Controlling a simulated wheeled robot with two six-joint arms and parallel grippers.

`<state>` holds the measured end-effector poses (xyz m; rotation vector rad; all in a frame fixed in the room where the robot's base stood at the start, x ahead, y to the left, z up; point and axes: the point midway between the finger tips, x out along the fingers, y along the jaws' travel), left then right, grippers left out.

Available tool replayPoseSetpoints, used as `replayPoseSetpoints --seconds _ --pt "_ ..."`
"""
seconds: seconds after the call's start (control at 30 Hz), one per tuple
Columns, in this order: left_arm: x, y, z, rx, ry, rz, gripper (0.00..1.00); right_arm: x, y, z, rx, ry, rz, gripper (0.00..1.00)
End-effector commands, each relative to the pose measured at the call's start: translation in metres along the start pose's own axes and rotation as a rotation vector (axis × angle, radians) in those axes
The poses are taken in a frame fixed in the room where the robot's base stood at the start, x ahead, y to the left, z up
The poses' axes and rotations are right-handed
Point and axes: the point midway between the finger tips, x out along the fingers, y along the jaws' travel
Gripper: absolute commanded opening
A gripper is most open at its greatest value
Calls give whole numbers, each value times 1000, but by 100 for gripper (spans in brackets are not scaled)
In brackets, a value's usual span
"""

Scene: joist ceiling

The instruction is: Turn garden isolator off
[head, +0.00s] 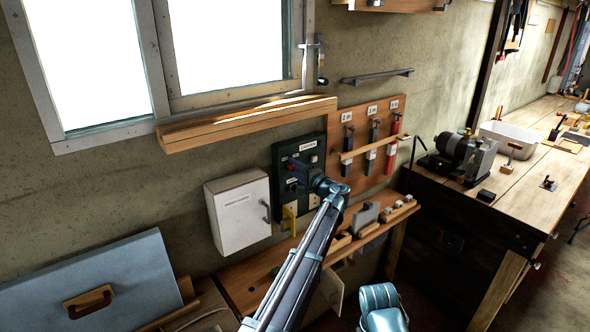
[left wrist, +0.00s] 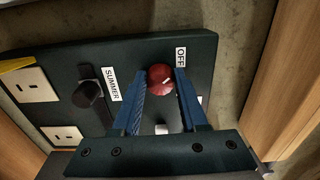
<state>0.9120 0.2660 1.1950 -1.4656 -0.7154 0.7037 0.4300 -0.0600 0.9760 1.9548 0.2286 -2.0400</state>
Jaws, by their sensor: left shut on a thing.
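A dark panel (head: 309,148) with white labels is fixed to the wall below the window; it also fills much of the left wrist view (left wrist: 190,48). In the left wrist view a round red knob (left wrist: 160,76) with a pale mark sits beside an "OFF" label (left wrist: 181,57). My left gripper (head: 299,170) reaches the panel. Its two blue fingers (left wrist: 160,84) lie on either side of the red knob and are shut on it. The arm and fingers hide part of the panel. My right gripper does not show.
On the same panel are a black rotary knob (left wrist: 88,94) beside a "SUMMER" label and white sockets (left wrist: 31,85). A white cabinet (head: 238,212) hangs to the left. A rack of tools (head: 366,150) hangs to the right, above a wooden shelf (head: 245,283).

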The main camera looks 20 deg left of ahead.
Motion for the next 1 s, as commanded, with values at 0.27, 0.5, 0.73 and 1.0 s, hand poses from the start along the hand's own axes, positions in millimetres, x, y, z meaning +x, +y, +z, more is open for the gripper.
replayPoseSetpoints --seconds 0.27,0.5,0.73,1.0 --pt "-1 1 1 -2 -1 3 73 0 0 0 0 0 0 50" --pt "-1 0 0 -1 -1 2 73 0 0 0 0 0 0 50" --pt "-28 0 1 -1 1 1 73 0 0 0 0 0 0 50" --pt "-87 0 2 -1 2 2 73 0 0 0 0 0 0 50"
